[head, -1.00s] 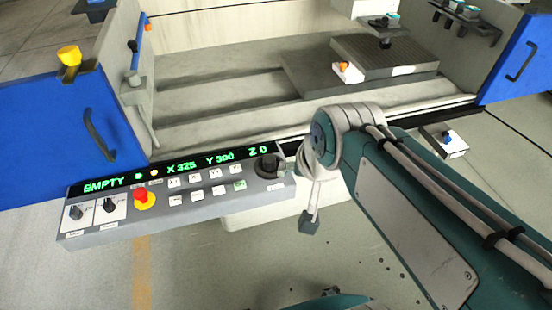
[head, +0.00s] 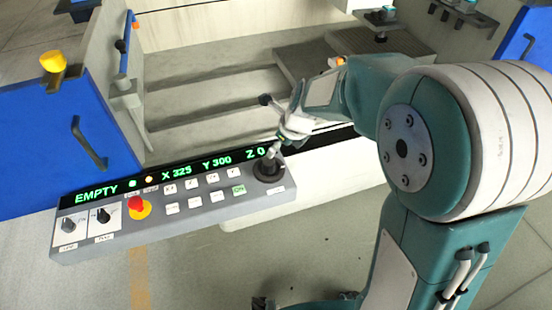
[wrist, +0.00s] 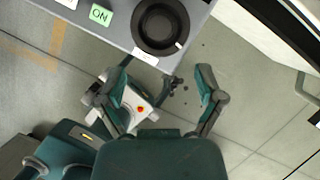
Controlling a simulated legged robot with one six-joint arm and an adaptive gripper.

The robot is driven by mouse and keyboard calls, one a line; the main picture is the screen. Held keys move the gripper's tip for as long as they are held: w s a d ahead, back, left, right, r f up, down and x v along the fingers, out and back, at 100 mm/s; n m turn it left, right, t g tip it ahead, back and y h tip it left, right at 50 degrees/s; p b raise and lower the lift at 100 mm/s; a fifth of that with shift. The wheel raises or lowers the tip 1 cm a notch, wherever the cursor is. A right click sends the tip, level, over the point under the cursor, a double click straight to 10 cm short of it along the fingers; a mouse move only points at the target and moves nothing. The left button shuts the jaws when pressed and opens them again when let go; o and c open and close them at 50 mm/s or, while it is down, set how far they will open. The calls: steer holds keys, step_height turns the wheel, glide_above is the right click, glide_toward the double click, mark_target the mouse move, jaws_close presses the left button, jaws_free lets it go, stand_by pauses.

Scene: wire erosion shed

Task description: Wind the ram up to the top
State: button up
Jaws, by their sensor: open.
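The control panel (head: 150,222) slopes in front of the machine. Its green display (head: 205,168) reads EMPTY, X 325, Y 300, Z 0. A black round knob (head: 268,170) stands at the panel's right end. It also shows in the wrist view (wrist: 160,27), with a white mark on its lower right rim. My gripper (wrist: 163,90) is open and empty, its two fingers apart, with the knob beyond the fingertips. In the head view my gripper (head: 280,143) is just above and beside the knob. I cannot tell whether it touches it.
A red stop button (head: 138,205), several white keys and two rotary switches (head: 85,218) sit on the panel. A green ON key (wrist: 100,14) is left of the knob. Blue doors (head: 70,145) flank the work bay. Open floor lies below the panel.

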mark_target(269, 162)
steer(key=x, duration=1)
steer(key=shift+w+a+f, duration=0.1)
steer(key=shift+a+f, duration=0.05)
steer(key=shift+f, duration=0.15)
steer(key=c, duration=1.1)
